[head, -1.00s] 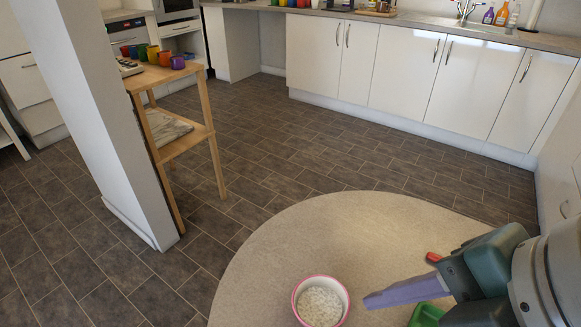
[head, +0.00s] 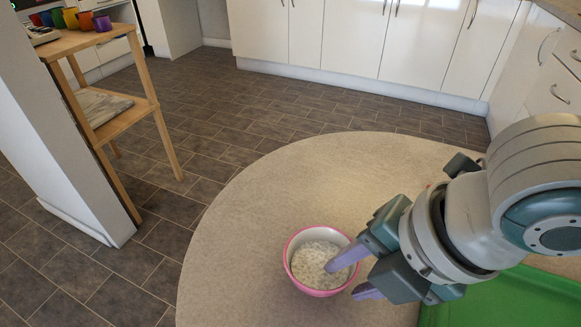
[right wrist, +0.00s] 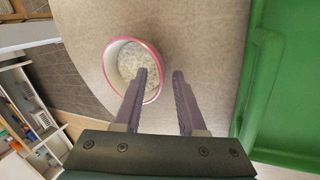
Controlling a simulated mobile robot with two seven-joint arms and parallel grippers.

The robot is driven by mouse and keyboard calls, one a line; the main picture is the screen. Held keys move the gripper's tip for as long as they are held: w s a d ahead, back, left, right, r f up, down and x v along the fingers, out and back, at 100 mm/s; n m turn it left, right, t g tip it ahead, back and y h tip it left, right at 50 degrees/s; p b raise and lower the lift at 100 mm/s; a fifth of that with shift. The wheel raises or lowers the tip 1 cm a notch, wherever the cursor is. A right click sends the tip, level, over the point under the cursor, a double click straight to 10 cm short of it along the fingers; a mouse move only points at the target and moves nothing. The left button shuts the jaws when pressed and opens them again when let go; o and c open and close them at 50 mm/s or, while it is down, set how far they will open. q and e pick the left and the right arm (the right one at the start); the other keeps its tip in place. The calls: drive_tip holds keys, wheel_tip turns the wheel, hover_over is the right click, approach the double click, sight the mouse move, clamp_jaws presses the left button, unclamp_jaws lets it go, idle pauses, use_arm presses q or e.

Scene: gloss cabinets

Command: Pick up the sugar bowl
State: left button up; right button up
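The sugar bowl (head: 293,266), white inside with a pink rim and filled with pale lumps, stands upright on the beige round-edged table. It also shows in the right wrist view (right wrist: 120,54). My right gripper (head: 342,281) is open at the bowl's right side. One purple finger is over the bowl's inside and the other is outside the rim. I cannot tell whether either finger touches the bowl. My left gripper is not in view.
The beige table (head: 240,230) is clear left of and beyond the bowl. A green tray (head: 520,300) lies at the right, partly under my right arm; it also shows in the right wrist view (right wrist: 290,80). A wooden shelf stand (head: 115,122) with coloured mugs and white cabinets are farther off.

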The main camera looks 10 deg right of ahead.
drive_tip(key=shift+x, duration=0.85)
clamp_jaws()
idle(0.8)
